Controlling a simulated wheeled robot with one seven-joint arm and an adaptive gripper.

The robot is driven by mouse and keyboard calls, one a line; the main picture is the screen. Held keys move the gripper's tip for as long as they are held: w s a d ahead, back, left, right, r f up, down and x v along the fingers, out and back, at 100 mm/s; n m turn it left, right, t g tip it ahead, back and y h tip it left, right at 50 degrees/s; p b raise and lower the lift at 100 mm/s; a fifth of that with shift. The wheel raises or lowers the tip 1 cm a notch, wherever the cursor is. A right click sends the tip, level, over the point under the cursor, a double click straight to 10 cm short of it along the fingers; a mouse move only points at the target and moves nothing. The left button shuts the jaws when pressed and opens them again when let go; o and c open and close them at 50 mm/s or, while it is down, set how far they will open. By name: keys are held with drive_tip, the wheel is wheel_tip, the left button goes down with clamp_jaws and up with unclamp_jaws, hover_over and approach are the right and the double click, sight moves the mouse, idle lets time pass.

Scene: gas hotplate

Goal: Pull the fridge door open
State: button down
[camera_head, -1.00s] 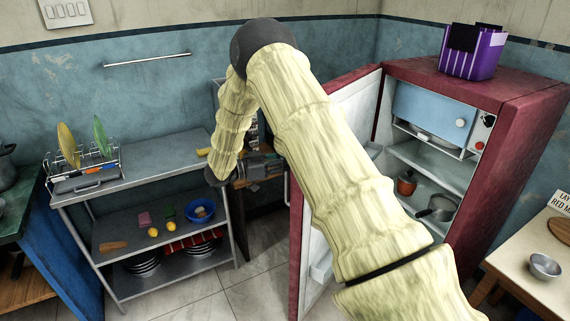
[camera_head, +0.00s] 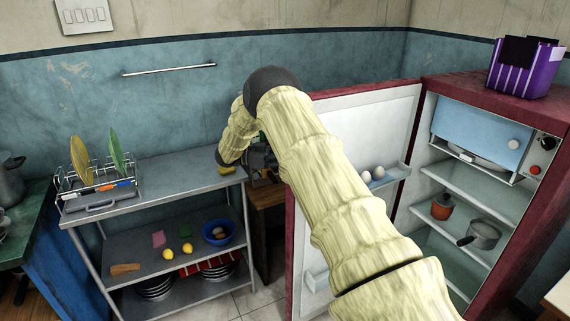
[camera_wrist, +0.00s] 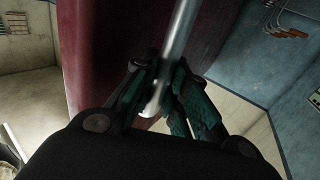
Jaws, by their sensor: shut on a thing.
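The dark red fridge (camera_head: 480,85) stands at the right in the head view, with its inside exposed. Its door (camera_head: 345,105) is swung wide to the left, showing the white inner side and a door shelf with eggs. In the wrist view the door's red outer face (camera_wrist: 95,50) lies beside a metal bar handle (camera_wrist: 180,35). My gripper (camera_wrist: 158,98) is shut around the lower end of that handle. In the head view my gripper (camera_head: 262,160) is partly hidden behind my arm, at the door's left edge, and the handle is hidden.
A metal shelf rack (camera_head: 165,180) with a dish rack (camera_head: 100,190) stands to the left of the door. A purple striped bin (camera_head: 525,70) sits on the fridge top. A pot (camera_head: 482,235) and an orange-red pot (camera_head: 441,208) stand inside. Some floor shows below the door.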

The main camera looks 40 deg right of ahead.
drive_tip(key=shift+w+d, duration=0.25)
drive_tip(key=shift+w, duration=0.1)
drive_tip(key=c, duration=1.4)
unclamp_jaws()
drive_tip(key=shift+w+a, duration=0.15)
drive_tip(key=shift+v, duration=5.95)
drive_tip(key=shift+w+f, duration=0.1)
